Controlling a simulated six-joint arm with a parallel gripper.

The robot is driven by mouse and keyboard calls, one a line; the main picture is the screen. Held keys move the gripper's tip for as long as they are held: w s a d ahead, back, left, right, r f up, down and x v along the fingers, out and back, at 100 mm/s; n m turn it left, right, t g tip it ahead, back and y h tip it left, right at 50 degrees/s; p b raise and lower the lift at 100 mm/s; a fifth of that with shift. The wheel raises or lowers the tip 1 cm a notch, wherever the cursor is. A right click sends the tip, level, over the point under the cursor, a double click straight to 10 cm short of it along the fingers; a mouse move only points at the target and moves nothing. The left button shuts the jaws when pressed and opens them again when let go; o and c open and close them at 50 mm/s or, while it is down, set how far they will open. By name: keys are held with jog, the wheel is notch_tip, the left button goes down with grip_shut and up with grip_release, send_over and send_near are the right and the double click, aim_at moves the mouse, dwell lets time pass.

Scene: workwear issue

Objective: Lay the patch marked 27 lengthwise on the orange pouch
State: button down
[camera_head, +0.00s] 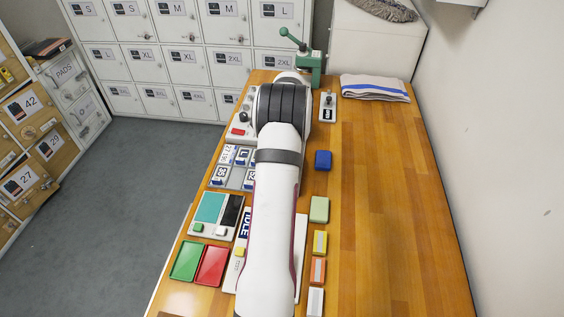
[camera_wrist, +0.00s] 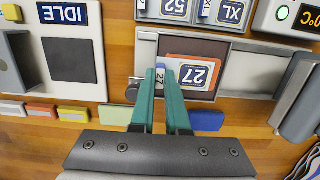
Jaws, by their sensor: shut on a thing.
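In the wrist view my gripper (camera_wrist: 167,72) has its two green fingers shut on a small white and blue patch marked 27 (camera_wrist: 161,77). I cannot tell whether the patch touches the pouch. In the head view my arm hides the gripper, the patch and the pouch.
A tray of patches (camera_head: 233,165) lies beside my arm. A blue block (camera_wrist: 207,120) is near my fingers. An IDLE panel (camera_wrist: 88,80) is left, and a temperature display (camera_wrist: 307,18) is upper right. The wooden table (camera_head: 385,200) is clear on the right.

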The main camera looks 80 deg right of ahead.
jog(key=shift+f, duration=0.15)
jog(key=c, duration=0.9)
grip_release()
